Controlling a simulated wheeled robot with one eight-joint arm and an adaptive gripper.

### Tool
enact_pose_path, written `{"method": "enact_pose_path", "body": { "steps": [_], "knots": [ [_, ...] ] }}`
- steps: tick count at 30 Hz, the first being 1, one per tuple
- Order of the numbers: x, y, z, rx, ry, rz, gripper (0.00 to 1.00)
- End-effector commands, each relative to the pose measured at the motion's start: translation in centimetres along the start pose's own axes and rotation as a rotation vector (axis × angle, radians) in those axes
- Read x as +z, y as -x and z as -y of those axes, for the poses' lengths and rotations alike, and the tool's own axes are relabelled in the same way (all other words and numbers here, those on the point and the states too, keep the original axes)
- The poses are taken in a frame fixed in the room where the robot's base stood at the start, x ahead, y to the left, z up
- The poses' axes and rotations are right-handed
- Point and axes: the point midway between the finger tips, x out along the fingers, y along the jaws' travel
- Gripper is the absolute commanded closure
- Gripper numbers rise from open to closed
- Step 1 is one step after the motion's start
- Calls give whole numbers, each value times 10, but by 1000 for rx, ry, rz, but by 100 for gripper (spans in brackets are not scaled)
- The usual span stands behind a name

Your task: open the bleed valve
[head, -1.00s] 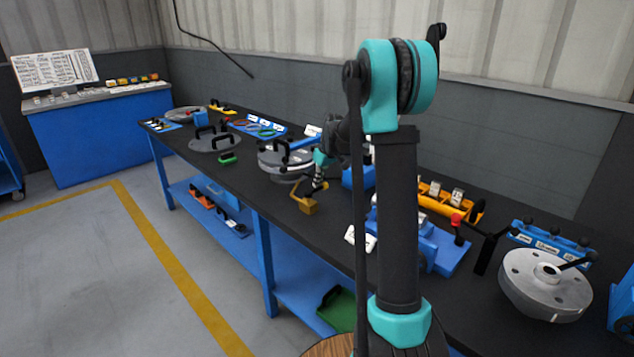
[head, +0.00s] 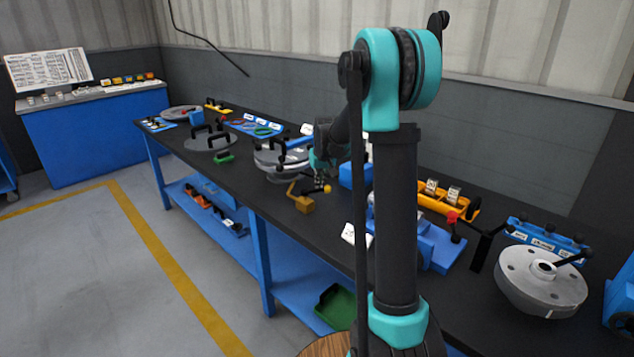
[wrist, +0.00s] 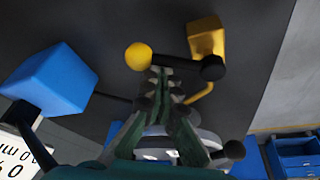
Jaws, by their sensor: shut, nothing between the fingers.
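The bleed valve looks to be the small ochre block (head: 304,204) at the front of the bench, with a bent ochre pipe; no label is readable. In the wrist view, the block (wrist: 207,36) has a dark hub (wrist: 212,68) with a dark lever ending in a yellow ball knob (wrist: 138,57). The knob also shows in the head view (head: 327,188), right of the block. My gripper (head: 320,182) is just above and behind the knob. In the wrist view, my gripper's fingertips (wrist: 161,73) are together and empty, close to the lever; contact cannot be told.
The grey flanged shell (head: 282,160) stands behind and left of the valve. A blue block (wrist: 50,80) is left of my fingers in the wrist view. A blue fixture with a red knob (head: 452,217) stands to the right. Bare bench lies left of the valve.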

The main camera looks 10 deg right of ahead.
Motion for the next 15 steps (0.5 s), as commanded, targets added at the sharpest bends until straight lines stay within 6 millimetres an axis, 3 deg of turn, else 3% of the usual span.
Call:
{"method": "enact_pose_path", "body": {
  "steps": [15],
  "knots": [
    [27, 10, 2, 169, -457, 1, 100]
  ]
}}
